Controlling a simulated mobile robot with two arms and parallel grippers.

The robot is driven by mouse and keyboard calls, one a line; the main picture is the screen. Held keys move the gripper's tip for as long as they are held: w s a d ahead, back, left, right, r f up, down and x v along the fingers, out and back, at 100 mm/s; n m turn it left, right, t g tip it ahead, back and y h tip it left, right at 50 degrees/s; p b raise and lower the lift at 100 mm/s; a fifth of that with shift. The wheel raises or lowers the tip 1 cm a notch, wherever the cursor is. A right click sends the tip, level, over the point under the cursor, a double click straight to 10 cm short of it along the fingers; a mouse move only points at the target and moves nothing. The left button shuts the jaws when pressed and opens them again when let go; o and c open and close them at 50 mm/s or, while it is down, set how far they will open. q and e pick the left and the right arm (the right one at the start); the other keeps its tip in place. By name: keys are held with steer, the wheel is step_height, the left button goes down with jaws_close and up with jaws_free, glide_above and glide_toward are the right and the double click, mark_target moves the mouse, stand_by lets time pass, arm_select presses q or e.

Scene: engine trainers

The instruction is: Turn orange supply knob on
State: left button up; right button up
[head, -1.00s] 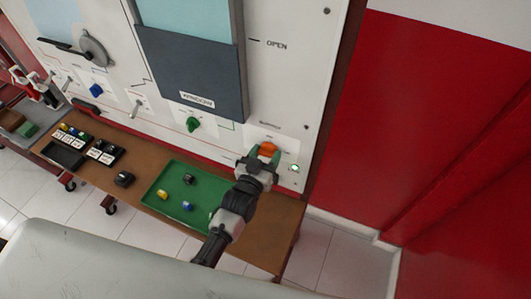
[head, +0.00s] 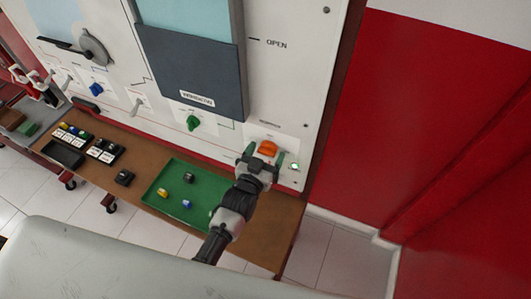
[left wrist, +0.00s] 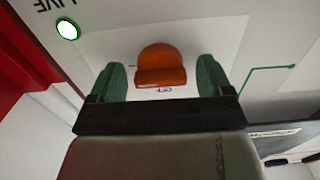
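The orange supply knob (head: 267,148) is on the lower right of the white panel. In the left wrist view the knob (left wrist: 161,66) shows its raised grip lying across the picture, with an "OFF" label below it. My left gripper (head: 264,157) is at the knob, its green fingers spread. In the left wrist view the left gripper (left wrist: 161,75) has one finger on each side of the knob, with a clear gap on both sides. A round lamp (left wrist: 67,29) beside the word "LIVE" looks lit white with a green rim. My right gripper is not in view.
A green knob (head: 193,123) and a blue knob (head: 96,89) are farther left on the panel. Below, a brown bench (head: 140,184) holds a green tray (head: 170,205) with small coloured parts. A red wall (head: 430,120) stands to the right.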

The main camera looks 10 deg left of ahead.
arm_select(q)
steer(key=s+a+b, duration=0.2)
steer(key=s, duration=0.8)
steer(key=shift+s, duration=0.35)
